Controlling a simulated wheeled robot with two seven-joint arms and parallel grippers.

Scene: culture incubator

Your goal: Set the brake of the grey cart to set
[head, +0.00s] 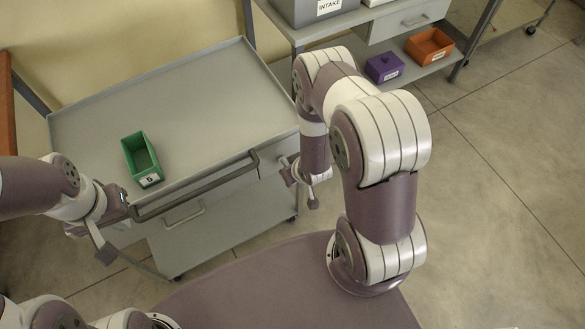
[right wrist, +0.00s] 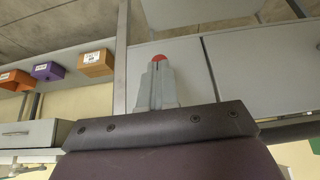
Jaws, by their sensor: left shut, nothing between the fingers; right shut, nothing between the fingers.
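The grey cart (head: 215,75) stands at the left in the head view. It has a rimmed tray top, a dark push bar (head: 200,186) along its front and a drawer with a handle below. No brake can be clearly made out on it. My left gripper (head: 105,255) is shut and empty, near the cart's front left corner and pointing down. My right gripper (head: 313,203) is shut and empty, near the right end of the push bar. In the right wrist view, its closed fingers (right wrist: 155,88) show with a small red round thing (right wrist: 158,57) at their tips, unidentified.
A green bin (head: 142,158) with a label sits on the cart top. Behind at the right, a shelf unit holds a grey intake bin (head: 310,10), a purple box (head: 384,67) and an orange box (head: 429,46). The tiled floor (head: 500,150) at the right is clear.

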